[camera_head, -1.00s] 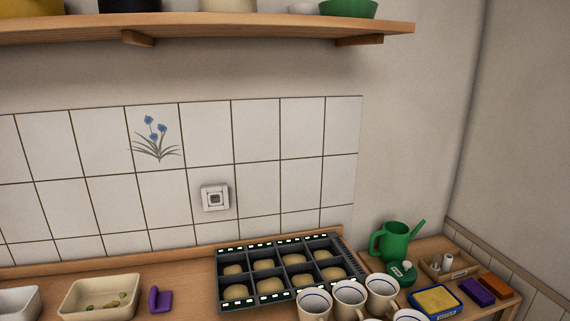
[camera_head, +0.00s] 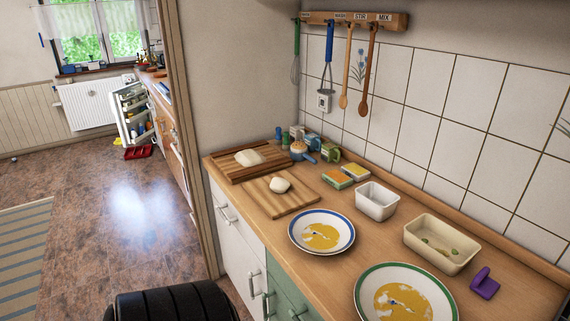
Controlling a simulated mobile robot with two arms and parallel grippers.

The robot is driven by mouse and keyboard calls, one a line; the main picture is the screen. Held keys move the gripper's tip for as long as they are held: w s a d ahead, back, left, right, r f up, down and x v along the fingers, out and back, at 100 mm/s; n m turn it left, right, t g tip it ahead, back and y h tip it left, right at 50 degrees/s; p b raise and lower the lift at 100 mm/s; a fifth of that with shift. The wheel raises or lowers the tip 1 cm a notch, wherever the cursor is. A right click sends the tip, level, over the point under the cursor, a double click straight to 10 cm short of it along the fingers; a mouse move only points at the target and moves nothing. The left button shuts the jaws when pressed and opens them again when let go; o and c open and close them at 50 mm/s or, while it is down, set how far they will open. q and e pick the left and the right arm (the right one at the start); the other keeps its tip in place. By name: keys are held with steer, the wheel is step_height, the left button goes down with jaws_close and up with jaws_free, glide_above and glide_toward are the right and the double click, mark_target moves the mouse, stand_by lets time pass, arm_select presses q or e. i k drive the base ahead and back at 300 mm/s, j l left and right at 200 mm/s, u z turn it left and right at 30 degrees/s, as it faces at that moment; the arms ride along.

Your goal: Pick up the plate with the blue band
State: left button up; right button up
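The plate with the blue band (camera_head: 295,238) lies flat on the wooden counter, near its front edge. It is white with a blue rim and has yellow-orange smears of food in the middle. A similar plate with a green band (camera_head: 366,285) lies nearer, to its right, cut off slightly by the bottom of the picture. The two plates are apart. Neither of my grippers is in view.
Behind the blue-banded plate are a white dish (camera_head: 377,203), a beige dish (camera_head: 440,244) and sponges (camera_head: 338,179). Cutting boards (camera_head: 290,201) with dough lie to its left. Utensils hang from a rack (camera_head: 352,20). Open floor (camera_head: 120,225) lies left of the counter.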

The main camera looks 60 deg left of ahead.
mark_target(323, 232)
steer(key=u, duration=1.6)
steer(key=j, duration=0.1)
